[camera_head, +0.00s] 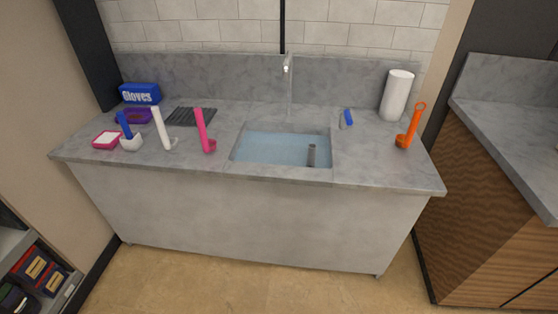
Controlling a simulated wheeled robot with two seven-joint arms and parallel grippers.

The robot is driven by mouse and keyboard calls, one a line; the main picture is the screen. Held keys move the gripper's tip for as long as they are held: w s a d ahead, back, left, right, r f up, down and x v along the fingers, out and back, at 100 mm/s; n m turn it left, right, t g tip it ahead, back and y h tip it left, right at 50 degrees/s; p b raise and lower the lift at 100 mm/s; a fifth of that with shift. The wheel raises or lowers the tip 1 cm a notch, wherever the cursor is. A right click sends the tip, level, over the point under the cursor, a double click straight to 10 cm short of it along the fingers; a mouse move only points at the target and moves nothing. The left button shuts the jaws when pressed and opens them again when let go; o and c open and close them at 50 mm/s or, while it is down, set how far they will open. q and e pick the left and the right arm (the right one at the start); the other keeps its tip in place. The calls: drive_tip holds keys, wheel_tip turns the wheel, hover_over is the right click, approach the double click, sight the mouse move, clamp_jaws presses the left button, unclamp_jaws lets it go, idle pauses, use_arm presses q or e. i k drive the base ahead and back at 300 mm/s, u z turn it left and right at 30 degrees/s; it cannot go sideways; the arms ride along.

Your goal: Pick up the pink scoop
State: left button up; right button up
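The pink scoop (203,132) stands on the grey counter (345,172), left of the sink. Its long handle points up and leans slightly left, and its small bowl rests on the counter near the front edge. Nothing touches it. Neither of my grippers shows in the head view.
A white scoop (161,130), a white cup (131,143) with a blue handle, a pink-rimmed container (107,140), a purple bowl (137,115), a glove box (140,94) and a dark rack (193,116) are left. The water-filled sink (275,149) is right; an orange scoop (411,127) and paper roll (397,95) stand beyond.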

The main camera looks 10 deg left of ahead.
sight(210, 145)
drive_tip(key=k, duration=0.45)
drive_tip(key=z, duration=0.9)
drive_tip(key=i, duration=1.75)
drive_tip(key=u, duration=0.9)
